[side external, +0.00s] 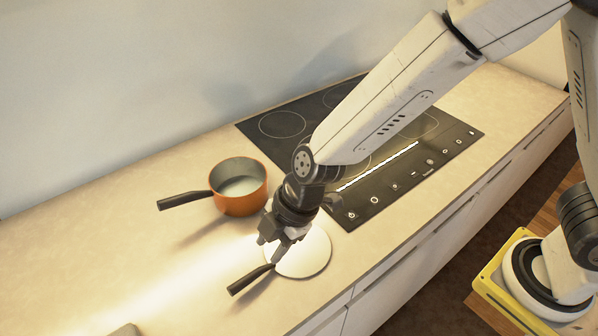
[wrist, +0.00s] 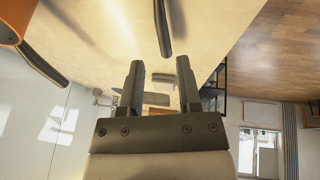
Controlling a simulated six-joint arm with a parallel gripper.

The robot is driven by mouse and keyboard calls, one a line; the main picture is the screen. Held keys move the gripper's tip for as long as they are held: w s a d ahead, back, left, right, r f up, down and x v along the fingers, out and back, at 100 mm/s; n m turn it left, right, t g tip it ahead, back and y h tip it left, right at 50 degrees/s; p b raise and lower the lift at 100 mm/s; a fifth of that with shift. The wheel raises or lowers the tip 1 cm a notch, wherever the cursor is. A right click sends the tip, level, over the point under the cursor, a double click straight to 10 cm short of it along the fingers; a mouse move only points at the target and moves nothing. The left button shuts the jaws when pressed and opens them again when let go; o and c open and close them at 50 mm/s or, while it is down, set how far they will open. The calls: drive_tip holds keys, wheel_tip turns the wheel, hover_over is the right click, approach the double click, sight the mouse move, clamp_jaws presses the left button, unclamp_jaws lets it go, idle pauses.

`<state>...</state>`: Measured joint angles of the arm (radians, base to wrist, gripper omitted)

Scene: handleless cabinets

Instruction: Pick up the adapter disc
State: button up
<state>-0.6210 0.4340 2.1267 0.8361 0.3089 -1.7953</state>
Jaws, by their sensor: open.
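The adapter disc (side external: 308,258) is a flat, pale round plate with a black handle (side external: 250,279) pointing to the lower left. It lies on the counter in front of the cooktop, its upper left part hidden by my gripper. My gripper (side external: 281,250) is open, low over the disc's handle side; I cannot tell whether it touches. In the wrist view my two fingers stand apart with nothing held between them (wrist: 160,75). A black handle, likely the disc's, shows beyond the fingertips (wrist: 162,28); the plate itself is out of that view.
An orange pot (side external: 241,201) with a black handle stands close behind my gripper; it also shows in the wrist view (wrist: 9,27). The black cooktop (side external: 440,150) lies to the right. A grey object (side external: 125,330) sits at the bottom left. The left counter is mostly clear.

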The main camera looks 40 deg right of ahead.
sight(256, 272)
drive_tip(key=shift+s+a+n, duration=0.1)
drive_tip(key=shift+a+n, duration=0.2)
drive_tip(key=shift+a, duration=0.05)
drive_tip(key=shift+f, duration=0.1)
drive_tip(key=shift+x, duration=1.2)
drive_tip(key=shift+x, duration=2.65)
drive_tip(key=shift+d, duration=0.1)
clamp_jaws()
